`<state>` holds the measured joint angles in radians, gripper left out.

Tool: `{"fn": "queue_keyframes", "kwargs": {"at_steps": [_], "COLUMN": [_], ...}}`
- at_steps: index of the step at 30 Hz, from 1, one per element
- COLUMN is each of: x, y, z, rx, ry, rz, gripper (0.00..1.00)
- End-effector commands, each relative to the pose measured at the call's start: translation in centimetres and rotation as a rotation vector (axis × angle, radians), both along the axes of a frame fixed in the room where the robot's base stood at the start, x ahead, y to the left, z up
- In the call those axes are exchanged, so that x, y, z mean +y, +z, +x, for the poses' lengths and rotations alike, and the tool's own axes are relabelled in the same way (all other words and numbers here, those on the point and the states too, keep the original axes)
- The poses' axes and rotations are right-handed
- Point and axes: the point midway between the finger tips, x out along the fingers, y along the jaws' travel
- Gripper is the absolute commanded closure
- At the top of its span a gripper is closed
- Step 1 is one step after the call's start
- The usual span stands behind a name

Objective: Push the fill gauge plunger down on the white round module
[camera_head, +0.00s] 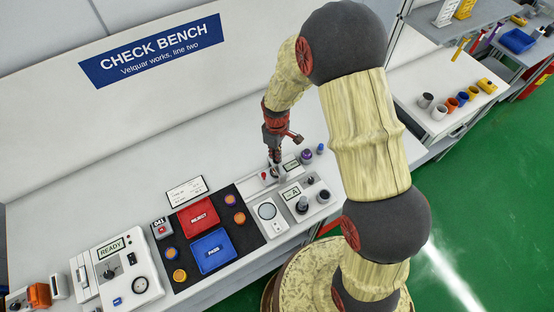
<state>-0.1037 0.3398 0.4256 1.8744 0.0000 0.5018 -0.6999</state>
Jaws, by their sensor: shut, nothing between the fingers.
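A white module with a round white dial (267,211) stands on the bench, right of the dark mat. Next to it on the right is a pale panel with a small display marked A (291,193) and dark knobs, one of them upright (302,204). I cannot tell for certain which part is the fill gauge plunger. My gripper (276,172) is shut and empty. It points down over the rear panel, behind the round dial, beside a small red part (263,175). The picture is too small to tell whether its tips touch anything.
The dark mat (182,279) holds a red reject tray (198,217), a blue tray (212,251) and several orange pieces. A white READY unit (127,272) stands at left. Purple (306,157) and blue (320,149) pieces stand right of my gripper. A sign wall rises behind.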

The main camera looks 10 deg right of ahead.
Motion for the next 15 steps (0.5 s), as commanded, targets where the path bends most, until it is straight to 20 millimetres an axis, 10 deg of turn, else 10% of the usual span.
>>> {"fn": "queue_keyframes", "kwargs": {"at_steps": [15], "x": [0.0], "y": [-1.0], "z": [0.0], "rx": [0.0], "ry": [0.0], "rz": [0.0], "gripper": [1.0]}}
